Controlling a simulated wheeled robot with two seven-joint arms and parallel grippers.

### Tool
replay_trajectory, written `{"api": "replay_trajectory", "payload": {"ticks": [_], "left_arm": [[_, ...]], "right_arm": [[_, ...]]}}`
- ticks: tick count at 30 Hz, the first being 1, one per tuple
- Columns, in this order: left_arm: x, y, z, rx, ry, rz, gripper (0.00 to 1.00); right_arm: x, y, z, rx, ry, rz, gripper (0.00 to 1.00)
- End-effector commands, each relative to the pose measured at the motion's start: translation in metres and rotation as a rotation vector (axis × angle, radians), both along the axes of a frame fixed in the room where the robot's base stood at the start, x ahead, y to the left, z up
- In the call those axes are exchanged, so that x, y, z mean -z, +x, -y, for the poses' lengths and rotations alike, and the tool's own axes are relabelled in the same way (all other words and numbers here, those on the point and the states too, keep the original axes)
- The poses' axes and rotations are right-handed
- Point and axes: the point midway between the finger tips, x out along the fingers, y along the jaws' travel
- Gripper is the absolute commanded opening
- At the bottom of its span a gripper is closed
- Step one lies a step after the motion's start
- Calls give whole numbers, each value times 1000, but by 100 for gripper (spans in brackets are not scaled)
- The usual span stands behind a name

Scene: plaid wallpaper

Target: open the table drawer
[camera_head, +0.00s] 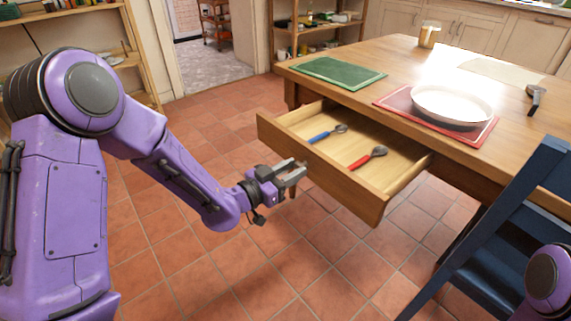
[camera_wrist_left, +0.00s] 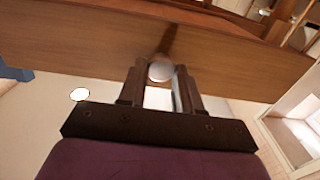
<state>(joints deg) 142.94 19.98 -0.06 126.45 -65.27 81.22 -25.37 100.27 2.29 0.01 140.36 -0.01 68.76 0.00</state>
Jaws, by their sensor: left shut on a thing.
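The wooden table drawer (camera_head: 330,179) is pulled well out from under the tabletop (camera_head: 400,65), and its inside shows. In the drawer lie a spoon with a blue handle (camera_head: 321,137) and a spoon with a red handle (camera_head: 360,162). My left gripper (camera_head: 297,174) is at the outer face of the drawer front. In the left wrist view the drawer front (camera_wrist_left: 80,47) spans the top, and a pale round knob (camera_wrist_left: 160,71) sits between the two fingers, which are shut on it. My right gripper is out of view.
On the table are a green mat (camera_head: 338,72), a white dish (camera_head: 452,104) on a red mat (camera_head: 394,98) and a cup (camera_head: 429,36). A blue chair (camera_head: 490,228) stands right of the drawer. The tiled floor (camera_head: 270,255) before the drawer is clear.

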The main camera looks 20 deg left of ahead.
Motion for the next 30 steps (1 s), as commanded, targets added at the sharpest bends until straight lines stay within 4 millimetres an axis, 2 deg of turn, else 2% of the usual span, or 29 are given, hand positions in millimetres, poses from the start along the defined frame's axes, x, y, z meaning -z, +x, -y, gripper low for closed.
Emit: {"api": "replay_trajectory", "payload": {"ticks": [14, 15, 17, 26, 30], "left_arm": [[0, -4, 3, 12, 0, 0, 0], [0, -4, 3, 12, 0, 0, 37], [0, -4, 3, 11, 0, 0, 56], [0, -5, 2, 10, 0, 0, 57], [-1, -21, -7, 9, -1, -2, 57]], "right_arm": [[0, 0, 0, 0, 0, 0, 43], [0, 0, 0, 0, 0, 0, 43], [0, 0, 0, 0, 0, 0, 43], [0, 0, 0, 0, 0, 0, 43], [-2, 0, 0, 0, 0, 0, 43]]}}
